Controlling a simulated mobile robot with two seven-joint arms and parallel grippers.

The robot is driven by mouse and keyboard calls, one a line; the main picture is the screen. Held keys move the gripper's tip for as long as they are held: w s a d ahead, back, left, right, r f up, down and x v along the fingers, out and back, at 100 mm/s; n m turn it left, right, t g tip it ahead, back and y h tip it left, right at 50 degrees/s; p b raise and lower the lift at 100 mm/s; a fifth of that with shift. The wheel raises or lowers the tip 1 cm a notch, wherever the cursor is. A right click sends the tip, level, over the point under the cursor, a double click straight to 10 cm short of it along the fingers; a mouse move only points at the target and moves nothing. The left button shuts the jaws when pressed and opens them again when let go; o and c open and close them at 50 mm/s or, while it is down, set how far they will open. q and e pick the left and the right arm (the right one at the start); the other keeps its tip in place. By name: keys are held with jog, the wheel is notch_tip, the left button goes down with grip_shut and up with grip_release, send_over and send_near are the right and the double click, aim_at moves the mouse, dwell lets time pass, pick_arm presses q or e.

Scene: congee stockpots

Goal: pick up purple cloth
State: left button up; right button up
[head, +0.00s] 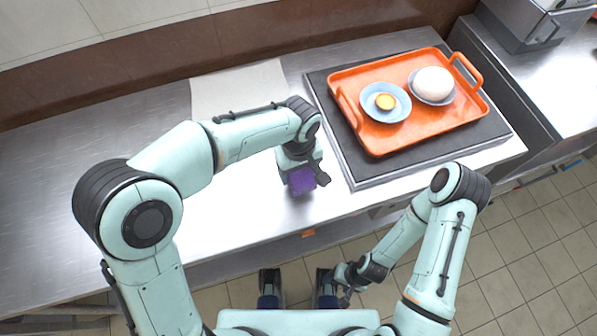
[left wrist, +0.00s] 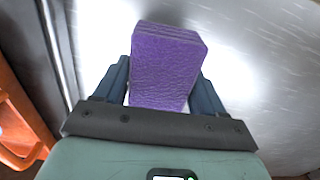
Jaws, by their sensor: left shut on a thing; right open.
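The purple cloth (head: 301,181) is a folded, block-shaped piece near the front edge of the steel counter in the head view. In the left wrist view the cloth (left wrist: 166,68) stands between the two fingers of my left gripper (left wrist: 164,88). My left gripper (head: 303,180) is shut on it, with a finger on each side. Whether the cloth still touches the counter cannot be told. My right gripper (head: 346,287) is open and empty, low in front of the counter and above the floor.
An orange tray (head: 385,140) on a dark slab (head: 350,165) stands to the right of the cloth. It holds a blue plate (head: 398,112) with a yellow item and a bowl with a white round item (head: 434,84). A pale sheet (head: 215,95) lies behind my left arm. The counter's left side is clear.

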pick_arm(q)
notch_tip(320, 180, up, 17)
jog(key=p, duration=0.2)
jog(key=shift+r+p, duration=0.15)
jog(key=shift+p, duration=0.25)
